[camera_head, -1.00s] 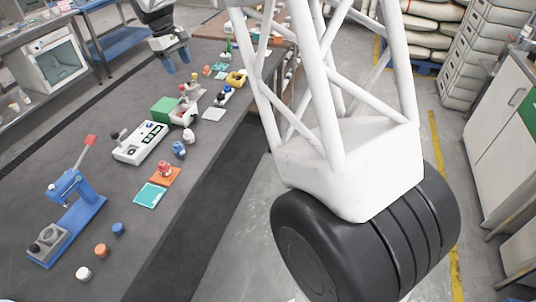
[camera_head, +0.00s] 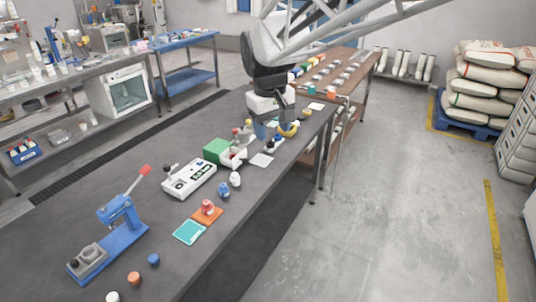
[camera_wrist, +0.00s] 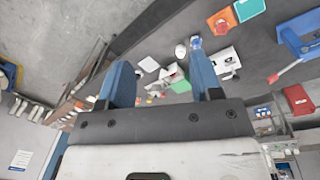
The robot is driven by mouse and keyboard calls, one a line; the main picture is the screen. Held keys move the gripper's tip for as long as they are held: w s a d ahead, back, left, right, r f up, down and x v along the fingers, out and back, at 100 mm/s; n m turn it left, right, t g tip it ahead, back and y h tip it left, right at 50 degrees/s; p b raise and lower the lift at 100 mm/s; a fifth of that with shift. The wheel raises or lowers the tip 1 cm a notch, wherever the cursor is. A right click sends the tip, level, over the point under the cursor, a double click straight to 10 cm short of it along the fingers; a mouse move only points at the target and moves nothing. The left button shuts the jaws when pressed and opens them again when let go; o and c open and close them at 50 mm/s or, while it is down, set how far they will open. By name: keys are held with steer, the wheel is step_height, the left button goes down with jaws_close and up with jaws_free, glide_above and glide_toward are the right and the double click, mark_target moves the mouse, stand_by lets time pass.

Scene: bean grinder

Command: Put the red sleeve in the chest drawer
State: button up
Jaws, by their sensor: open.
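A small red piece (camera_head: 208,207), which looks like the red sleeve, stands on an orange mat (camera_head: 212,219) near the bench's front edge. The mat also shows in the wrist view (camera_wrist: 217,27). A green box (camera_head: 214,149) with a white tray-like part (camera_head: 236,160) beside it stands further along; I cannot tell whether this is the chest and its drawer. The green box also shows in the wrist view (camera_wrist: 193,73). My gripper (camera_head: 272,122) is over the bench's far part, beyond the box, apart from the red piece. In the wrist view (camera_wrist: 162,82) its blue fingers are spread and empty.
A white device with buttons (camera_head: 189,178), a blue lever press (camera_head: 118,225), a teal mat (camera_head: 189,232) and small coloured pieces stand on the dark bench. A yellow piece (camera_head: 289,131) is close to my gripper. Open floor (camera_head: 400,220) lies to the right.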

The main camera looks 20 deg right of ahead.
steer(key=s+f+m+t, duration=0.1)
steer(key=s+f, duration=0.2)
steer(key=s, duration=0.8)
steer(key=s+d+f+m+t, duration=0.1)
steer(key=s+f+m, duration=0.1)
steer(key=s, duration=1)
steer(key=shift+s+d+f+y, duration=0.15)
steer(key=shift+d+f+y, duration=0.15)
steer(key=shift+f, duration=0.1)
steer(key=shift+c, duration=0.2)
